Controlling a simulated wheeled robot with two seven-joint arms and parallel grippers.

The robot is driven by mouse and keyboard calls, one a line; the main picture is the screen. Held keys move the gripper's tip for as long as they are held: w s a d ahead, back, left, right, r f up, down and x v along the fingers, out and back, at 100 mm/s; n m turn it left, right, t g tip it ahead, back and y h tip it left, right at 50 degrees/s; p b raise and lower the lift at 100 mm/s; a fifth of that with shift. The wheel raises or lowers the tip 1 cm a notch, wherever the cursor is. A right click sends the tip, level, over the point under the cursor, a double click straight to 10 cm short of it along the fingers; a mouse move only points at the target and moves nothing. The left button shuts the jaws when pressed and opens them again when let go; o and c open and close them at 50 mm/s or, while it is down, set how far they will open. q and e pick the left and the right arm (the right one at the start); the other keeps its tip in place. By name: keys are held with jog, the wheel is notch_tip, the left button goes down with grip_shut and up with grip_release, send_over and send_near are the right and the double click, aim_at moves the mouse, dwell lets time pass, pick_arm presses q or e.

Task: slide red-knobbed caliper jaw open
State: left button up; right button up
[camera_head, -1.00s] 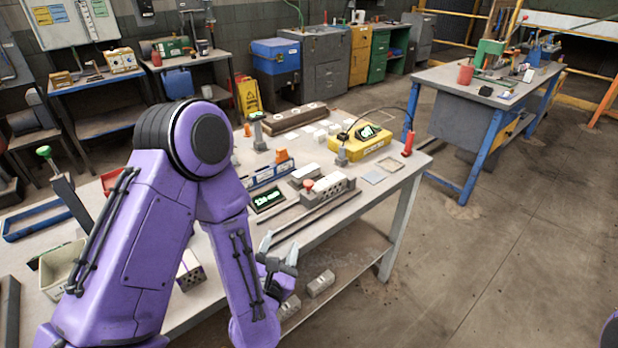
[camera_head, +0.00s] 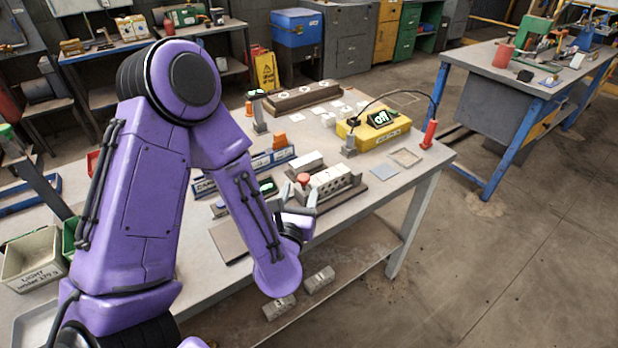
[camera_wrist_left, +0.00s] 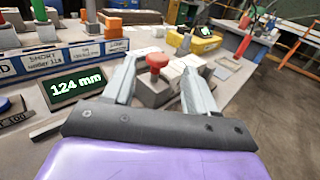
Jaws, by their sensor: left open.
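The caliper's red knob (camera_head: 303,178) stands on a grey block beside the front row of grey bricks (camera_head: 337,184) with holes. My left gripper (camera_head: 296,203) is open and empty, just in front of the knob. In the left wrist view the red knob (camera_wrist_left: 158,61) appears between the two fingertips, with the grey jaw block (camera_wrist_left: 153,88) under it. I cannot tell whether the fingers touch it. A dark display (camera_wrist_left: 77,86) to its left reads 124 mm. My arm partly hides the caliper's left part in the head view. My right gripper is not in view.
A yellow box (camera_head: 374,131) with a lit screen and cable stands at the back right of the bench. A red cylinder (camera_head: 429,134) stands near the right edge. An orange piece (camera_head: 280,141) and a blue-edged labelled rail are behind the caliper.

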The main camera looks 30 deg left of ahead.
aim_at(302, 181)
pick_arm(q)
jog(key=p+x, duration=0.2)
jog(key=x, duration=0.5)
jog(key=shift+a+f+p, duration=0.1)
jog(key=shift+a+p, duration=0.1)
jog(key=shift+p, duration=0.1)
jog(key=shift+w+a, duration=0.1)
jog(key=shift+w, duration=0.2)
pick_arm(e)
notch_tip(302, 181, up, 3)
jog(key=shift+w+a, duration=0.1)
